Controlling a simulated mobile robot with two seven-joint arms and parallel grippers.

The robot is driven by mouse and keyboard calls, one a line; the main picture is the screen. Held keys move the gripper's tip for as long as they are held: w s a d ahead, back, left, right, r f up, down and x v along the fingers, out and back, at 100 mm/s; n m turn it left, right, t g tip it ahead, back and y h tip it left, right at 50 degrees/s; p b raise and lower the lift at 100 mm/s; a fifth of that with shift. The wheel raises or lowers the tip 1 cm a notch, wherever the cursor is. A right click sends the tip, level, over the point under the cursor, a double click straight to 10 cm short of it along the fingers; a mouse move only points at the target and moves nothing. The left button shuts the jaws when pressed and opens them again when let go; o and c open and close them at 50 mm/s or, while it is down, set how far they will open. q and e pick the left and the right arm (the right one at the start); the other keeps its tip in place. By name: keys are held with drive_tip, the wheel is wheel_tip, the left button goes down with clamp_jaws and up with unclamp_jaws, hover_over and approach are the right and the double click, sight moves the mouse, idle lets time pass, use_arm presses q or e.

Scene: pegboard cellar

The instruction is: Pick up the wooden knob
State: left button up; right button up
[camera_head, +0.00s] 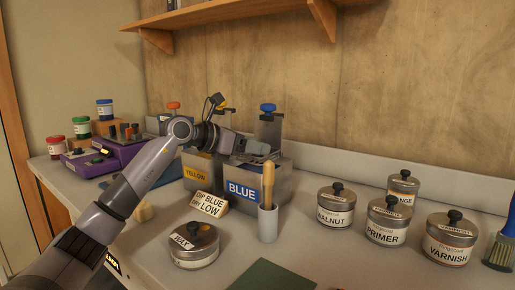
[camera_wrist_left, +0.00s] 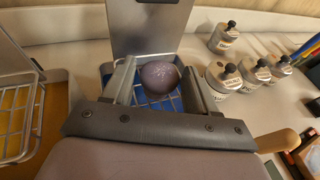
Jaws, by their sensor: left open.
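A round, dull purplish-brown knob with a faint star-like mark (camera_wrist_left: 160,77) shows in the left wrist view, between my left gripper's two fingers. It appears over a wire basket with blue beneath (camera_wrist_left: 182,103); its wood grain cannot be made out. My left gripper (camera_wrist_left: 160,84) is open, with a finger on each side of the knob; whether they touch it I cannot tell. In the head view my left gripper (camera_head: 250,149) is over the tank labelled BLUE (camera_head: 241,190), and the knob there is hidden.
The YELLOW tank (camera_head: 196,175) adjoins the BLUE tank on its left. A grey cup with a wooden-handled tool (camera_head: 267,223) and a DIP BLUE DRY LOW sign (camera_head: 210,204) stand in front. Labelled tins, including WALNUT (camera_head: 335,207), fill the right; a WAX tin (camera_head: 193,246) sits nearer.

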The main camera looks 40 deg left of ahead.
use_arm(q)
drive_tip(key=c, duration=0.9)
drive_tip(key=shift+r, duration=0.1)
